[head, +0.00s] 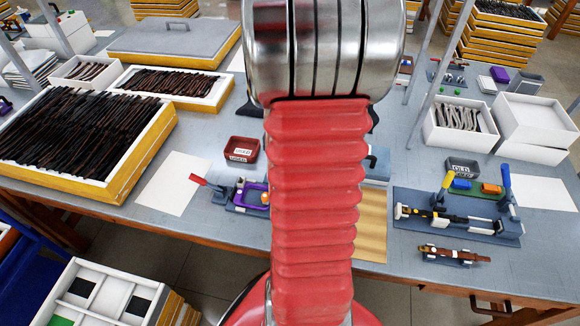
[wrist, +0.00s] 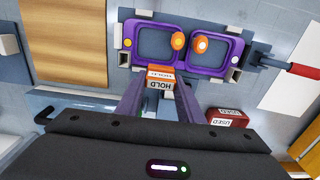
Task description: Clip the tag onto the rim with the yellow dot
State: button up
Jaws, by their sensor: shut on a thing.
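The purple eyeglass frame (wrist: 187,21) lies in a fixture, its two rims side by side in the wrist view; part of it also shows in the head view (head: 240,195). The left rim bears a yellow dot (wrist: 127,42) on its outer side; a pale dot shows on the right rim. My gripper (wrist: 160,93) is shut on the orange and white HOLD tag (wrist: 174,89). The tag's far end is at the lower edge of the yellow-dot rim in the picture. I cannot tell whether it touches or grips the rim. In the head view my arm hides the gripper and tag.
Two orange pads (wrist: 178,40) stand at the frame's middle. A red-handled clamp (wrist: 301,70) is right of the fixture. A red USED bin (wrist: 228,117) sits near my gripper's right. Another fixture (head: 455,215) stands at right on the table.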

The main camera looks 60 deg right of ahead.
jog(key=shift+f, duration=1)
jog(key=shift+f, duration=1.35)
dwell(1.6)
jog(key=o, duration=1.1)
jog(key=shift+r, duration=0.2)
jog(key=shift+r, duration=3.35)
